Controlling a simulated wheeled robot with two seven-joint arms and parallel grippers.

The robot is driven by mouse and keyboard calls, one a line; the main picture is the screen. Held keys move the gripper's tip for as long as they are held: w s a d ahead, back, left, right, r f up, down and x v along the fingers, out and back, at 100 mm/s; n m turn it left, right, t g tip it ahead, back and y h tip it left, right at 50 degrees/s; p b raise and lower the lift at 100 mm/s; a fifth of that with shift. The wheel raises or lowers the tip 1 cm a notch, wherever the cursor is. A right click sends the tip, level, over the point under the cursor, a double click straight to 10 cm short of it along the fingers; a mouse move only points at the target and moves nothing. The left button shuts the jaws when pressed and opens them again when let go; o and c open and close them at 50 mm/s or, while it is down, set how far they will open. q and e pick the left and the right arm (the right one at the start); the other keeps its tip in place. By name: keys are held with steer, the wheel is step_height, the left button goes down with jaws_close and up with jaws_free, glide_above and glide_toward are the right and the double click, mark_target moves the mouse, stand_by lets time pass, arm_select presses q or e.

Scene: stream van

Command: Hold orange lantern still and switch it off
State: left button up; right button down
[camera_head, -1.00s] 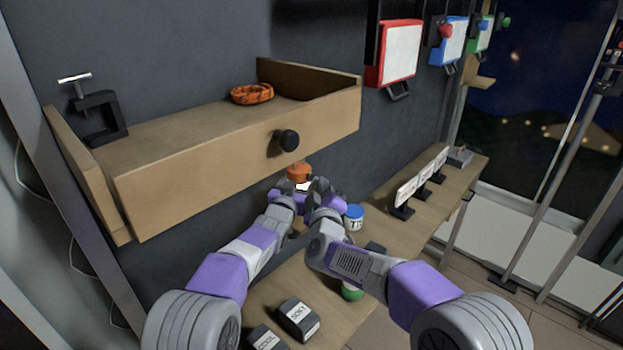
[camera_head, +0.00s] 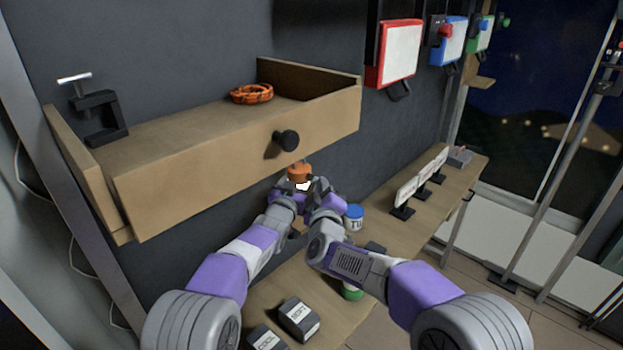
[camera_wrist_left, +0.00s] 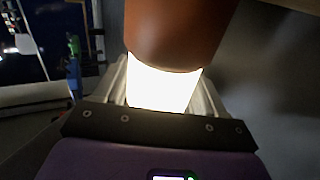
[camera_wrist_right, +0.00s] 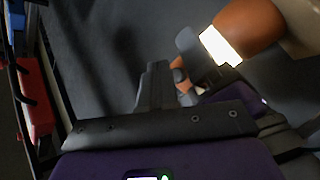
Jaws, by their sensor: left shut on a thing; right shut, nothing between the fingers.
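The orange lantern (camera_head: 299,172) stands upright below the drawer front in the head view, its pale section glowing white. My left gripper (camera_wrist_left: 163,88) is shut around the glowing section, with a finger on each side and the orange top (camera_wrist_left: 180,35) above. In the right wrist view the lantern's orange top (camera_wrist_right: 248,28) and bright band show at the upper right, with part of its orange base below, partly hidden by my left gripper. My right gripper (camera_wrist_right: 157,70) is shut and empty, close beside the base; whether it touches is unclear. The switch cannot be made out.
An open wooden drawer (camera_head: 235,150) with a dark knob (camera_head: 286,140) overhangs the lantern. A blue-and-white can (camera_head: 354,217) stands to the right on the wooden bench (camera_head: 390,235). Dark labelled blocks (camera_head: 299,319) lie at the front. Card stands (camera_head: 405,195) line the bench farther back.

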steer(key=shift+w+a, duration=0.1)
stand_by(0.6)
steer(key=shift+w+a, duration=0.2)
steer(key=shift+a, duration=0.05)
steer(key=shift+w+a, duration=0.15)
stand_by(0.6)
arm_select(q)
steer(key=shift+s+d, duration=0.15)
steer(key=shift+d, duration=0.25)
arm_select(e)
steer(key=shift+w+a, duration=0.15)
steer(key=shift+w, duration=0.25)
arm_select(q)
steer(key=shift+a, duration=0.1)
arm_select(e)
steer(key=shift+d, duration=0.3)
arm_select(q)
steer(key=shift+a, duration=0.15)
arm_select(e)
steer(key=shift+s+d, duration=0.65)
steer(key=shift+d, duration=0.05)
arm_select(q)
steer(key=shift+a, duration=0.1)
arm_select(e)
steer(key=shift+s+a, duration=0.1)
